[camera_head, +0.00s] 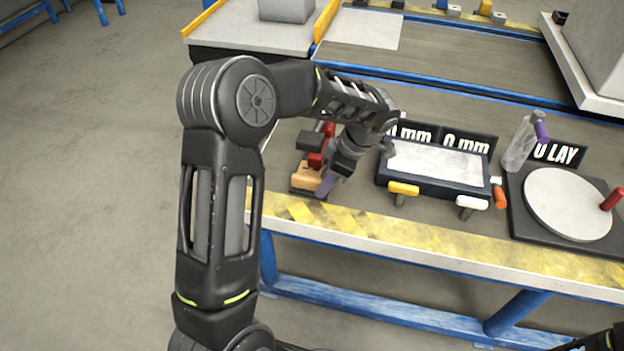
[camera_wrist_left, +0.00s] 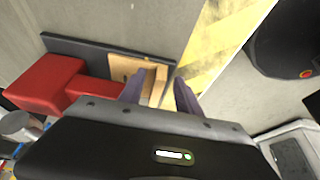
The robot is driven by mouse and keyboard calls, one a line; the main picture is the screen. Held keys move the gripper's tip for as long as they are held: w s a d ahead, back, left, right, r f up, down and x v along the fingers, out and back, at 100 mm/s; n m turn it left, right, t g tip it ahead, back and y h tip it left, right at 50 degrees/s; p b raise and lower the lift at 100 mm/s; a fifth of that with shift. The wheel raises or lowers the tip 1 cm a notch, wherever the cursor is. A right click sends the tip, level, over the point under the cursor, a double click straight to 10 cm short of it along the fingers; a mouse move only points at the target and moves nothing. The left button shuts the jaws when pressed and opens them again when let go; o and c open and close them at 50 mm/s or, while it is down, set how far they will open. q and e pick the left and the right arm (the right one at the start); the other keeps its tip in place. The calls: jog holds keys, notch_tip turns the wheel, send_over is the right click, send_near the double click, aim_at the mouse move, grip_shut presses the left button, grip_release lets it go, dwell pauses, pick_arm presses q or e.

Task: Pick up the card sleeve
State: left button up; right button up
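The tan piece that looks like the card sleeve (camera_head: 307,177) sits on a small dark base with red parts, at the left end of the bench. My left gripper (camera_head: 327,184) is at its right side, with purple fingers pointing down. In the left wrist view the sleeve (camera_wrist_left: 123,68) lies partly behind the near-left finger, and its right edge shows between the fingertips. My right gripper is out of view.
The dark base (camera_wrist_left: 100,48) carries a red block (camera_wrist_left: 45,85) beside the sleeve. A framed grey plate (camera_head: 437,162) with yellow and white handles stands to the right. Farther right are a bottle (camera_head: 520,145) and a round disc (camera_head: 568,203). The yellow-striped bench edge (camera_head: 400,232) is clear.

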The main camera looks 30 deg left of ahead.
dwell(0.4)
pick_arm(q)
grip_shut()
dwell(0.4)
